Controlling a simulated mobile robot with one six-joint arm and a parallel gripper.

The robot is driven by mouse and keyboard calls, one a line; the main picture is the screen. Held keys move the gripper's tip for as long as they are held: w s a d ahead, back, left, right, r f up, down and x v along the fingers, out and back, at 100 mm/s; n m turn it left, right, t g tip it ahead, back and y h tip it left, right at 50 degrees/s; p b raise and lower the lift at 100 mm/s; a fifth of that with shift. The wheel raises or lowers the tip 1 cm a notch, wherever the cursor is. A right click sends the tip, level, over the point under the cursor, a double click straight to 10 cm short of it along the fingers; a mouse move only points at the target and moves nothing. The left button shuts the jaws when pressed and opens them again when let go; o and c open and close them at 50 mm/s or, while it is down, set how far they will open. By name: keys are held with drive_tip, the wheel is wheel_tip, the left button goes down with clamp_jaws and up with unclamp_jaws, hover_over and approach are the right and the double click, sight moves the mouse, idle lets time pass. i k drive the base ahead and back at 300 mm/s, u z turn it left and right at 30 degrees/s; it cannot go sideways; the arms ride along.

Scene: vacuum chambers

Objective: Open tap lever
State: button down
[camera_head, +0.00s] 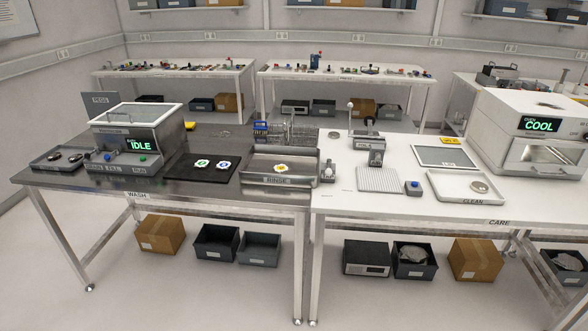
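No part of my gripper shows in the head view. A shallow grey metal basin (300,179) labelled RINSE sits at the right end of the dark WASH table. A small grey fixture (327,174) with a pale upper part stands just right of the basin; it may be the tap, but its lever is too small to make out. Farther back on the white table, a thin upright lever with a pale ball knob (350,105) rises from a grey device (364,142). I cannot tell which is the tap lever or its setting.
A wire rack (290,132) stands behind the basin. On the left are a dark mat (190,176) with two round pieces and a machine (128,132) reading IDLE. On the right are a white tray (450,196) labelled CLEAN and a machine (520,110) reading COOL. Front floor is clear.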

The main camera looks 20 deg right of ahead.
sight(328, 172)
drive_tip(key=u, duration=0.7)
drive_tip(key=i, duration=0.45)
drive_tip(key=k, duration=0.55)
drive_tip(key=z, duration=0.15)
drive_tip(key=i, duration=0.6)
drive_tip(key=u, duration=0.05)
